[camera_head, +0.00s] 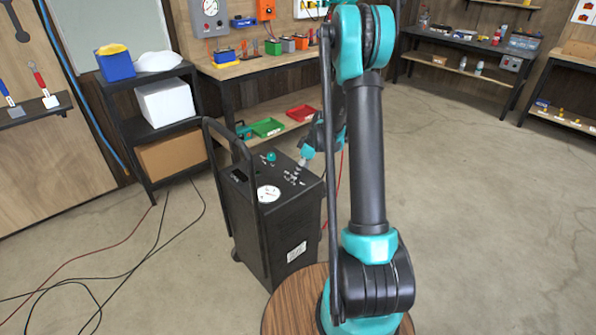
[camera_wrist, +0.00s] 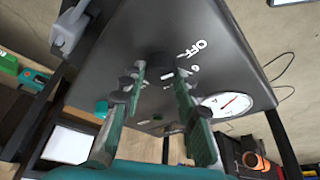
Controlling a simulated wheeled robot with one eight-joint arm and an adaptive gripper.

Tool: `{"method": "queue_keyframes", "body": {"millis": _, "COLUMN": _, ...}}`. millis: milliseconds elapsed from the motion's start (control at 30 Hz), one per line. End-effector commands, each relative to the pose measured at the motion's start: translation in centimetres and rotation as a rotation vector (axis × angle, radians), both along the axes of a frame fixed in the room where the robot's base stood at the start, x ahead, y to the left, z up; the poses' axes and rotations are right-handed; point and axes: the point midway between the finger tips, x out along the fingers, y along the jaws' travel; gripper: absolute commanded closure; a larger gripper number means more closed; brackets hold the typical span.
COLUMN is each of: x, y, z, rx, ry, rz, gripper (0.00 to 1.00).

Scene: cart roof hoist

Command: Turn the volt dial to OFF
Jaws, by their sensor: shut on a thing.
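The volt dial (camera_wrist: 160,62) is a dark knob on the sloping black top of the cart (camera_head: 285,222). In the wrist view it lies between the fingertips of my gripper (camera_wrist: 160,76), which is shut on it; the fingers hide part of it. A white OFF label (camera_wrist: 192,48) is printed beside the dial, with smaller marks close by. Which mark the dial points to I cannot tell. In the head view my gripper (camera_head: 298,172) reaches down to the right part of the cart top, and the dial is too small to make out.
A round white gauge (camera_head: 268,194) and a teal knob (camera_head: 271,157) sit on the same cart top. The cart's handle (camera_head: 225,135) rises on its left. A black shelf (camera_head: 160,110) and a workbench (camera_head: 265,65) stand behind. Cables lie on the floor at left; the right floor is clear.

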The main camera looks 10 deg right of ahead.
Motion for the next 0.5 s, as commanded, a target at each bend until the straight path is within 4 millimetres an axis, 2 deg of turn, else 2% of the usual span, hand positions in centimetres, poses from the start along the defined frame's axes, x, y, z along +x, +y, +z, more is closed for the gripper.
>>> {"method": "queue_keyframes", "body": {"millis": 33, "x": -0.03, "y": -0.04, "z": -0.03, "rx": -0.001, "ry": 0.0, "rz": 0.0, "gripper": 0.66}}
{"method": "queue_keyframes", "body": {"millis": 167, "x": -0.03, "y": -0.03, "z": -0.02, "rx": -0.001, "ry": 0.0, "rz": 0.0, "gripper": 0.49}}
{"method": "queue_keyframes", "body": {"millis": 200, "x": -0.02, "y": -0.03, "z": -0.02, "rx": -0.001, "ry": 0.0, "rz": 0.0, "gripper": 0.48}}
{"method": "queue_keyframes", "body": {"millis": 500, "x": -0.04, "y": -0.08, "z": 0.17, "rx": 0.0, "ry": 0.0, "rz": -0.001, "gripper": 0.48}}
